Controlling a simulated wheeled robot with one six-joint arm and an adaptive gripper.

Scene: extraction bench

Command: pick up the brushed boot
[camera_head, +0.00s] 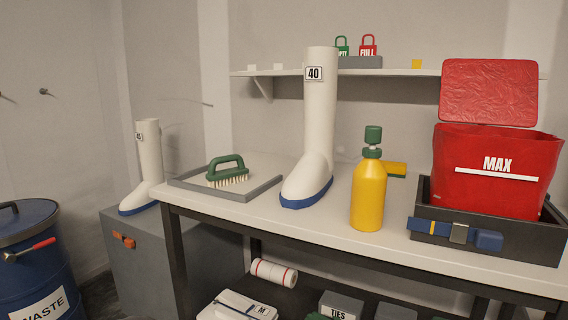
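A tall white boot (319,120) with a blue sole and a "40" label stands upright on the bench, right of the tray. A second white boot (149,160) with a blue sole stands upright on the grey cabinet at the left; its label is too small to read surely. A green-handled brush (228,168) lies bristles down in a shallow grey tray (255,191) between the two boots. I cannot tell from the boots' surfaces which one is brushed. My gripper is not in view.
A yellow bottle (369,195) with a green cap stands right of the "40" boot. A red "MAX" bag (490,190) sits in a dark tray (530,238) at right. A shelf (400,72) with padlocks runs behind. A blue waste drum (35,265) stands at far left.

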